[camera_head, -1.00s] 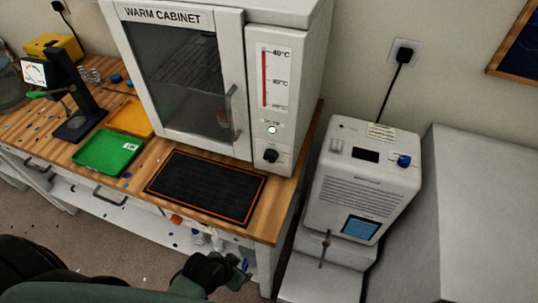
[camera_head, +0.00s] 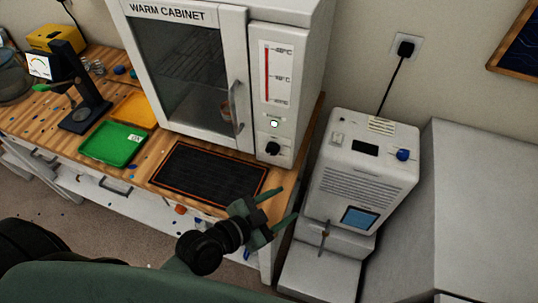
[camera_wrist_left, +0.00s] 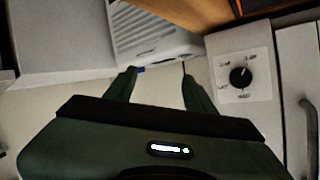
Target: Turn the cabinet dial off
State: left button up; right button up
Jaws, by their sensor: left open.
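The warm cabinet (camera_head: 289,35) is a white box with a glass door, standing on the wooden bench. Its dial (camera_head: 272,148) is a black knob low on the front panel, below a lit round lamp (camera_head: 274,124). The dial (camera_wrist_left: 240,77) also shows in the left wrist view on a white plate with small markings, which are too blurred to read. My left gripper (camera_head: 283,206) is open and empty, in front of the bench edge and below the dial, apart from it. In the left wrist view its fingers (camera_wrist_left: 160,76) are spread, left of the dial. My right gripper is not in view.
A black mat (camera_head: 207,177) with an orange border lies in front of the cabinet. The cabinet's door handle (camera_head: 235,105) is left of the dial. A white machine (camera_head: 357,185) stands to the right. A green tray (camera_head: 112,145) and an orange tray (camera_head: 134,111) lie to the left.

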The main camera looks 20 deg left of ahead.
pick_arm(q)
jog(key=w+a+r+t+y, duration=0.1)
jog(key=w+a+r+t, duration=0.1)
jog(key=w+t, duration=0.15)
jog(key=n+t+y, duration=0.1)
jog(key=t+y, duration=0.2)
jog(key=y, duration=0.1)
send_near(272, 151)
jog(key=w, duration=0.3)
jog(key=w+p, duration=0.1)
jog(key=w, duration=0.1)
jog(key=w+d, duration=0.1)
jog(key=w, duration=0.2)
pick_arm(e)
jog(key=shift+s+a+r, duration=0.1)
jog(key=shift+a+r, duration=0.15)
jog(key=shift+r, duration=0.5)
pick_arm(q)
jog(key=shift+c, duration=0.9)
grip_shut()
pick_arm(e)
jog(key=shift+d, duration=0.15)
